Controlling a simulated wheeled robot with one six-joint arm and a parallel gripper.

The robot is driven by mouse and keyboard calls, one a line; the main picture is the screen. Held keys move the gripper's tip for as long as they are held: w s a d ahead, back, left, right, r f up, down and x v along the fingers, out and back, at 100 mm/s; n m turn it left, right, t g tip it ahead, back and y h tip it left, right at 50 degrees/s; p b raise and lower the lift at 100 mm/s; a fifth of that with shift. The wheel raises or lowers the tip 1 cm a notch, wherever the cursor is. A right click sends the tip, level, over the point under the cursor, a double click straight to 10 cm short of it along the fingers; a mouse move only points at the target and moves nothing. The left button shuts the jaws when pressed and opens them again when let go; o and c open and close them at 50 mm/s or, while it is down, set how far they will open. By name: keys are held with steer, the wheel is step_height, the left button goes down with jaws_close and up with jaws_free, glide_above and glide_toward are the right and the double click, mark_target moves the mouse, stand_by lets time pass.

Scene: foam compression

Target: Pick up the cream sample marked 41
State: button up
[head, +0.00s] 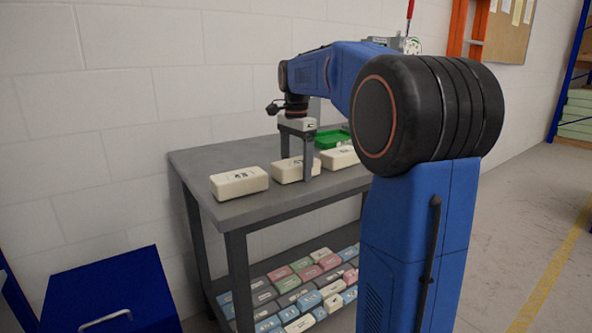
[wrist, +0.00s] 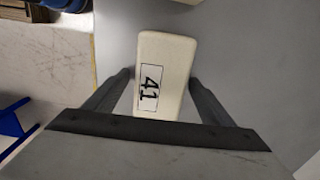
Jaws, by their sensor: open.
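The cream sample marked 41 (wrist: 172,60) lies on the grey table top, its label facing up in the wrist view. In the head view it appears to be the middle cream block (head: 287,172). My gripper (head: 296,165) points down over it with the fingers apart. In the wrist view my gripper (wrist: 158,82) has one finger on each side of the sample. A small gap shows beside the fingers, and contact is not clear. The near end of the sample is hidden behind the gripper body.
Cream blocks stand to the left (head: 239,182) and right (head: 339,157) on the table (head: 210,158); their labels are hard to read. A green tray (head: 332,138) sits behind. The lower shelf holds several coloured blocks. A blue bin (head: 110,290) stands at the front left.

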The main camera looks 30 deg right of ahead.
steer(key=c, duration=1.1)
steer(key=shift+r, duration=0.1)
steer(key=shift+c, duration=0.2)
